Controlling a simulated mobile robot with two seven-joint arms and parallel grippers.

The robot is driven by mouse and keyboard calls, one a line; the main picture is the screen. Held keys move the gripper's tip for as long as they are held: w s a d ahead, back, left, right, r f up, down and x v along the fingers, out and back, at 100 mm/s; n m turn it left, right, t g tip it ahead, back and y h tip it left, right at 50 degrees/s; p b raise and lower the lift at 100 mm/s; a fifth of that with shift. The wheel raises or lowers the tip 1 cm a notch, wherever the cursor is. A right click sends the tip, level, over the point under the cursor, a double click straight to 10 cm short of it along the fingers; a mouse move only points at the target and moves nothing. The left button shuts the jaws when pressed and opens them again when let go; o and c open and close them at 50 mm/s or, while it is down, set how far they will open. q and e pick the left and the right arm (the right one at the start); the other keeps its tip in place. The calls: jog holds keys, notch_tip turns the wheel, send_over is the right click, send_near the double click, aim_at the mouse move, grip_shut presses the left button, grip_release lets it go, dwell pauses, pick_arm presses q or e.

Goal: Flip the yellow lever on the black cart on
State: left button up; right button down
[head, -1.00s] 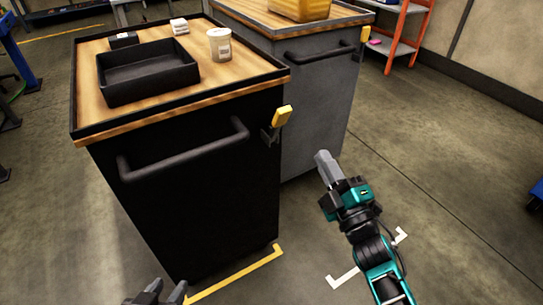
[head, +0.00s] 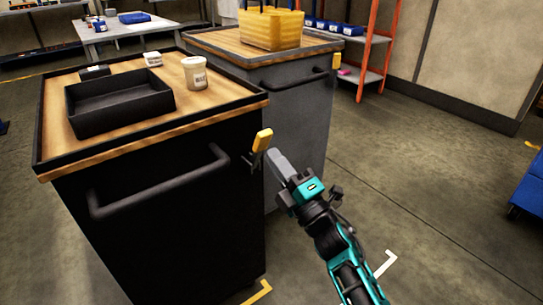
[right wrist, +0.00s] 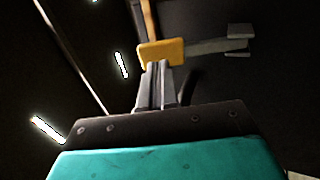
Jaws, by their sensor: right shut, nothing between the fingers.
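The black cart (head: 150,235) stands at the left with a wooden top and a black handle. Its yellow lever (head: 262,140) sits on a dark bracket at the cart's right front corner, tilted upward. My right gripper (head: 274,158) is shut and empty, its fingertips just below and right of the lever in the head view. In the right wrist view the yellow lever (right wrist: 161,53) is right in front of the closed fingers (right wrist: 156,75); I cannot tell whether they touch. My left gripper is out of view.
A black tray (head: 118,122), a jar (head: 195,72) and small boxes are on the black cart. A grey cart (head: 300,110) with a yellow bin (head: 270,28) and its own yellow lever (head: 337,61) stands behind.

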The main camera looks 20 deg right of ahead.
jog(key=shift+x, duration=1)
